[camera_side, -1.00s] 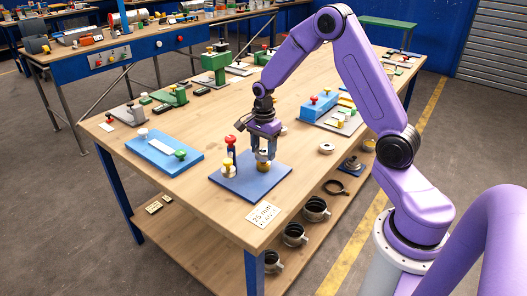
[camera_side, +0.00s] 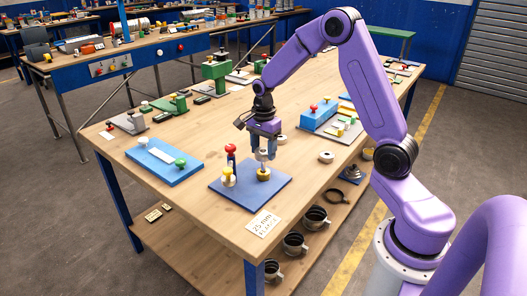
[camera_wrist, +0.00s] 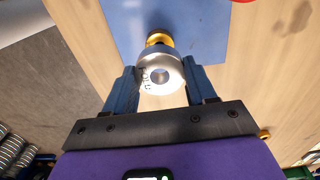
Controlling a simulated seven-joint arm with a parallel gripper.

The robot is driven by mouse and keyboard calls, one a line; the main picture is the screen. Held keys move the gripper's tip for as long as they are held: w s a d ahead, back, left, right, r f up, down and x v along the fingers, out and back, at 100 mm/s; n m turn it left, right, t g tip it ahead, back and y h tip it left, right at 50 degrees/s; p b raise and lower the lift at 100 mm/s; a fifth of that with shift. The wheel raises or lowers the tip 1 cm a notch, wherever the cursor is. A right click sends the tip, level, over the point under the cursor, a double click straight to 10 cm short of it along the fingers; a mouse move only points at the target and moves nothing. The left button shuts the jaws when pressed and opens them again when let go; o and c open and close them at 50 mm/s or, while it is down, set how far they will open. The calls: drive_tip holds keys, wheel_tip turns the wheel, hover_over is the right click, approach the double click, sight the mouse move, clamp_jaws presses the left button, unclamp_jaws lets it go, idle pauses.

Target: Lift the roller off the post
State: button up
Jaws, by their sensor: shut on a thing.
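The silver roller (camera_side: 262,155) is between the blue fingers of my gripper (camera_side: 264,152), which is shut on it. In the wrist view the roller (camera_wrist: 160,76) shows its round, lettered end between the fingertips (camera_wrist: 161,72). Below it, a brass-coloured base (camera_side: 263,174) stands on the blue plate (camera_side: 230,199). A short thin piece of post (camera_side: 262,165) shows between roller and base. I cannot tell whether the post top is still inside the roller. The base (camera_wrist: 158,36) is partly hidden behind the roller in the wrist view.
A red-knobbed post (camera_side: 231,151) and a yellow-topped pale piece (camera_side: 228,176) stand on the plate just left of my gripper. A blue fixture (camera_side: 164,160) lies further left. A label card (camera_side: 263,224) is at the front.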

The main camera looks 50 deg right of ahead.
drive_tip(key=shift+r, duration=1.05)
